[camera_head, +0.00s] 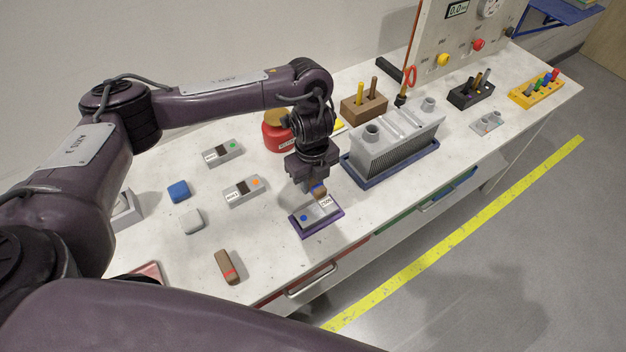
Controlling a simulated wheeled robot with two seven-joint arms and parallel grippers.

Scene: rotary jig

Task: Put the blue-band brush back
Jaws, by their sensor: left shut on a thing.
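My left gripper (317,184) points down over the front middle of the bench. It is shut on a small brown piece with a blue patch, which looks like the blue-band brush (320,192); the fingers hide most of it. Its lower end is just above or touching a grey labelled block with a blue dot (315,213); I cannot tell which. That block sits in a purple tray (303,231). A brown brush with a red band (228,266) lies near the front left. My right gripper is out of view.
Grey labelled blocks with an orange dot (245,191) and a green dot (222,152) lie left of the gripper. A finned grey unit (395,145) in a blue tray stands at right. A wooden holder (364,109) and a black holder (471,95) stand behind.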

